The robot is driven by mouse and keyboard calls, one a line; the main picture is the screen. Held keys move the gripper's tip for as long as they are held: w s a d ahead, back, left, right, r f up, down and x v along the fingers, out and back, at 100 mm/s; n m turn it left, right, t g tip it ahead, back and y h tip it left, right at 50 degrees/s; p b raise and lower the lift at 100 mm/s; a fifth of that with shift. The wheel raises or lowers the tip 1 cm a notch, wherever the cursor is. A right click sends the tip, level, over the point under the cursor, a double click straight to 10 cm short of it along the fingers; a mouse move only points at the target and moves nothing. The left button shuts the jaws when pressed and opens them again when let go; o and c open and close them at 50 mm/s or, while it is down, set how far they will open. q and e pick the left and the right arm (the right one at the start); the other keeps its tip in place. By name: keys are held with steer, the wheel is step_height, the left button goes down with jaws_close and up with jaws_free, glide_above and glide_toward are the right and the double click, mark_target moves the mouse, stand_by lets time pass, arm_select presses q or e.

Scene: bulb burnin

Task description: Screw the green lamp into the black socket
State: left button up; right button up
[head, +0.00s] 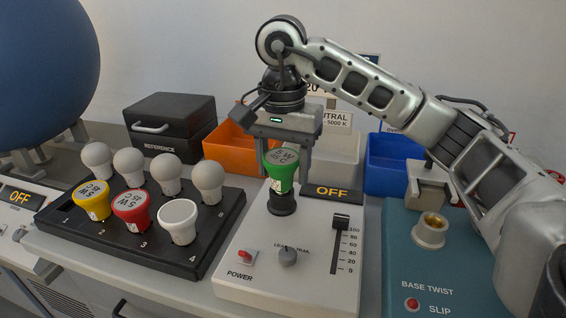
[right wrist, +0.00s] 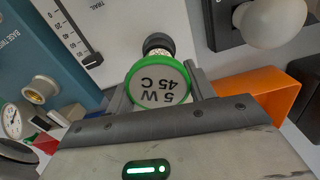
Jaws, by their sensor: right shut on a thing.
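The green lamp (head: 281,170) is upright, with its broad labelled face up and its narrow base down. It is at the mouth of the black socket (head: 283,205) on the white panel. My right gripper (head: 282,160) is shut on the lamp from above, with one finger on each side. In the right wrist view, the lamp (right wrist: 158,84) shows a green rim and "5 W 45 C", between the fingers. Some metal base shows between it and the black socket (right wrist: 158,42); how deep it sits I cannot tell. My left gripper is not in view.
The white panel (head: 240,275) has a slider, a knob, a power switch and an OFF display (head: 332,194). A black rack (head: 95,243) at left holds several lamps. Orange (head: 225,150) and blue (head: 393,165) bins stand behind. A teal base-twist unit (head: 425,270) stands right.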

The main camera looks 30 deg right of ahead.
steer(key=shift+a+r+m, duration=0.1)
steer(key=shift+a+m, duration=0.05)
steer(key=shift+m, duration=1.05)
steer(key=m+p, duration=0.1)
steer(key=m, duration=0.2)
steer(key=shift+m, duration=0.3)
steer(key=m+p, duration=0.1)
steer(key=m, duration=0.4)
steer(key=shift+s+a, duration=0.15)
steer(key=m+p, duration=0.1)
steer(key=m, duration=0.6)
steer(key=shift+s, duration=0.1)
steer(key=m+p, duration=0.1)
steer(key=m, duration=0.2)
steer(key=shift+s+a, duration=0.1)
steer(key=shift+f+m, duration=0.2)
steer(key=shift+m, duration=0.7)
steer(key=o, duration=0.8)
steer(key=shift+s, duration=0.1)
steer(key=shift+o, duration=0.2)
